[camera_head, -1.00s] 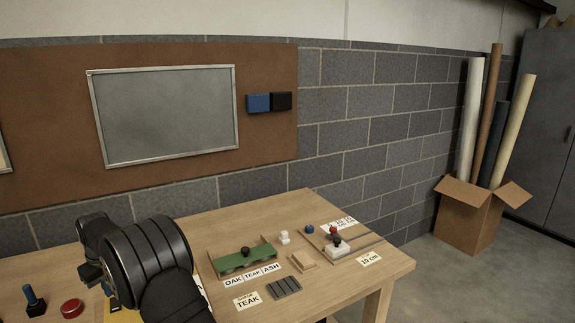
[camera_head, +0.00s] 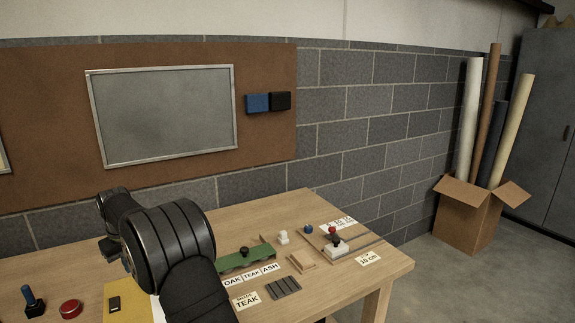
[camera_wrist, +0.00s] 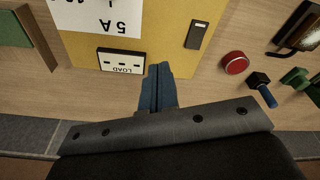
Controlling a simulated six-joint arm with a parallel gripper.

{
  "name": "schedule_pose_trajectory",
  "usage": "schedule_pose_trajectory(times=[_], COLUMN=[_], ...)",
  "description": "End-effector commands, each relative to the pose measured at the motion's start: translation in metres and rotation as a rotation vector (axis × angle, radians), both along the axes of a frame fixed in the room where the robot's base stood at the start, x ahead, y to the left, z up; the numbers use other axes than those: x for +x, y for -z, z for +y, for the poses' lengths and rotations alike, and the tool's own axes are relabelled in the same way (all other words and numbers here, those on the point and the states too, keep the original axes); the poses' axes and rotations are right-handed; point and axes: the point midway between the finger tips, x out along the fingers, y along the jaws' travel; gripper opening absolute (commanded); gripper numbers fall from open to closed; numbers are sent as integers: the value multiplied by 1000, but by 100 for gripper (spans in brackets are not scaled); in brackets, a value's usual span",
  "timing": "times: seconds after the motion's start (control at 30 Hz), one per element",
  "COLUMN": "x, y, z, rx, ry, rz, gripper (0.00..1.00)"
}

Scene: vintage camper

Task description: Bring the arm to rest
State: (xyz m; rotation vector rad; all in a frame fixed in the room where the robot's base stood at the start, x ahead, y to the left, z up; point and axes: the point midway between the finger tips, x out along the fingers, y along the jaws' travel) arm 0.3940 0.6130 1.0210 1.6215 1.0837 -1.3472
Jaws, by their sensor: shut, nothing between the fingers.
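My gripper (camera_wrist: 158,70) shows in the wrist view as two blue fingers pressed together, with nothing between them. It is above the table, in front of a yellow board (camera_wrist: 170,48) with a LOAD socket plate (camera_wrist: 121,62) and a white card reading 5 A (camera_wrist: 105,15). In the head view my dark arm rises from the bottom edge and bends to the left above the table (camera_head: 320,294). The fingers are largely hidden behind the arm there.
A red button (camera_head: 71,309) and a blue-handled tool (camera_head: 34,300) are at the left front. A box of rolls (camera_head: 468,215) stands beyond the table.

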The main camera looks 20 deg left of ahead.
Motion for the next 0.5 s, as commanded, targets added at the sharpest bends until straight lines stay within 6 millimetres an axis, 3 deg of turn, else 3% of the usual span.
schedule_pose_trajectory(times=[0.5], x=[71], y=[-26], z=[-73], rx=[3], ry=[155], rz=[-50], gripper=[0])
